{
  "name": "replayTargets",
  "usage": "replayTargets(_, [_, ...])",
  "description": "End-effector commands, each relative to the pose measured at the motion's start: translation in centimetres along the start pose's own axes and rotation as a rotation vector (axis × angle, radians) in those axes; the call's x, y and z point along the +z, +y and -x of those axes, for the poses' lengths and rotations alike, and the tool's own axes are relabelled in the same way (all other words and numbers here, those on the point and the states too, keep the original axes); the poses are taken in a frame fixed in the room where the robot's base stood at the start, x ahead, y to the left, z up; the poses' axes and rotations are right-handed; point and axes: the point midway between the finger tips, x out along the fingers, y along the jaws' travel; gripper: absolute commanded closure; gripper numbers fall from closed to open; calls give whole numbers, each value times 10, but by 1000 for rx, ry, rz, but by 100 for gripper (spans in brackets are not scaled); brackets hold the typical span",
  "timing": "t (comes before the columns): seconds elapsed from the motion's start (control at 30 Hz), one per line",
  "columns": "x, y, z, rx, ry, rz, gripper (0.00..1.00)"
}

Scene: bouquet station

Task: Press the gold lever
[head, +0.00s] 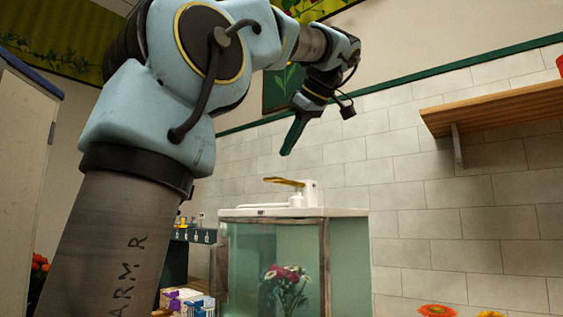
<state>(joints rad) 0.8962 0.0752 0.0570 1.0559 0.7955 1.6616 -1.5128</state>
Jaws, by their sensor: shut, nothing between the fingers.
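The gold lever (284,182) sticks out to the left from the top of a white fixture (308,191) on the counter of a glass-fronted cabinet (342,228). My gripper (290,146) points down and slightly left, above the lever and apart from it. Its dark green fingers are shut with nothing between them. Clear space shows between the fingertips and the lever. How far apart they are in depth is hard to tell.
A bouquet (287,285) shows behind the cabinet's glass. A wooden shelf (490,111) juts from the tiled wall at right. Orange flowers (437,311) are at the bottom right. Small boxes (185,301) and a dark stand (176,262) are left of the cabinet.

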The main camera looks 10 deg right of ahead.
Motion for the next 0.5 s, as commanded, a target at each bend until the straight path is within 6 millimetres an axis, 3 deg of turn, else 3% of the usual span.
replayTargets(0.2, [0,2,27,2,-1,-1,100])
replayTargets(0.5, [0,1,32,0,0,0,100])
